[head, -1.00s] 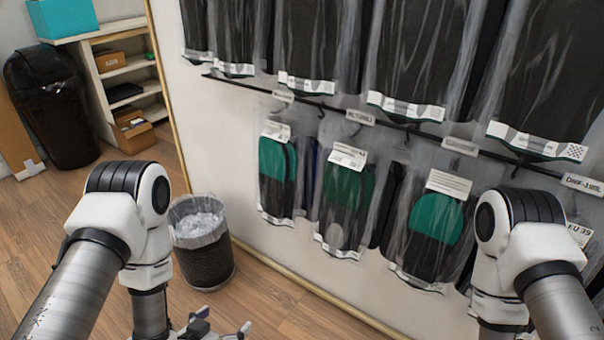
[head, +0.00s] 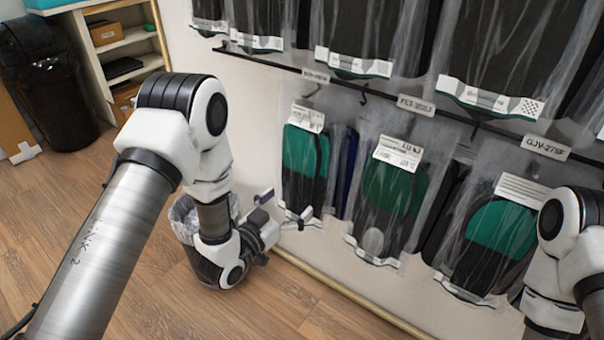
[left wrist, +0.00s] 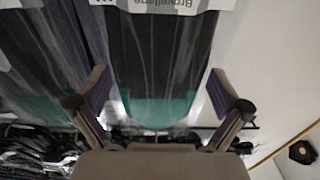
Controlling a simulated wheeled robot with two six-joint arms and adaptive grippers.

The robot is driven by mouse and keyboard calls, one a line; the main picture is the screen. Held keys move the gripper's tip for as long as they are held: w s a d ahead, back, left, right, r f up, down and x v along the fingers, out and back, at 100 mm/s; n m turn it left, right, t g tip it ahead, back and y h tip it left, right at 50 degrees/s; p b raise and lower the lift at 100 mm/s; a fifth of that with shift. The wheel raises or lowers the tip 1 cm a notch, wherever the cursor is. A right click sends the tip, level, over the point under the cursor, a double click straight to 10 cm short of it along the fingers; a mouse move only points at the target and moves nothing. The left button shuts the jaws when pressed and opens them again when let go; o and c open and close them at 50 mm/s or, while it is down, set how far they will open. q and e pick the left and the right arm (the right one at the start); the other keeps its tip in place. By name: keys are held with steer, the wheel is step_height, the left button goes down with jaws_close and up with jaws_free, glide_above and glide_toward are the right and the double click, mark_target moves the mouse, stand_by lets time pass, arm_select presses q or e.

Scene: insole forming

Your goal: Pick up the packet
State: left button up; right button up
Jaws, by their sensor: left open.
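Clear packets hang in a lower row: a left one (head: 305,150) with a green upper half and dark lower half, a middle one (head: 393,195), and a right one (head: 497,235). My left gripper (head: 284,207) is open and empty, by the lower end of the left packet. In the left wrist view, a green and dark packet (left wrist: 160,65) appears upside down between the spread fingers of that gripper (left wrist: 158,92). Its printed white strip is at the top of that picture. Contact cannot be told. My right arm shows at the right edge; its gripper is hidden.
A dark rail (head: 350,85) with hooks and name tags carries the row. Larger dark packets (head: 255,20) hang above. A waste bin (head: 190,215) stands on the floor behind my left arm. A shelf (head: 125,73) and black bin (head: 45,85) are at the left.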

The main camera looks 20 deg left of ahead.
arm_select(q)
steer(key=shift+x, duration=1.25)
steer(key=c, duration=1.2)
arm_select(e)
steer(key=shift+f, duration=0.2)
arm_select(q)
steer(key=shift+r, duration=0.1)
arm_select(e)
steer(key=shift+r, duration=0.1)
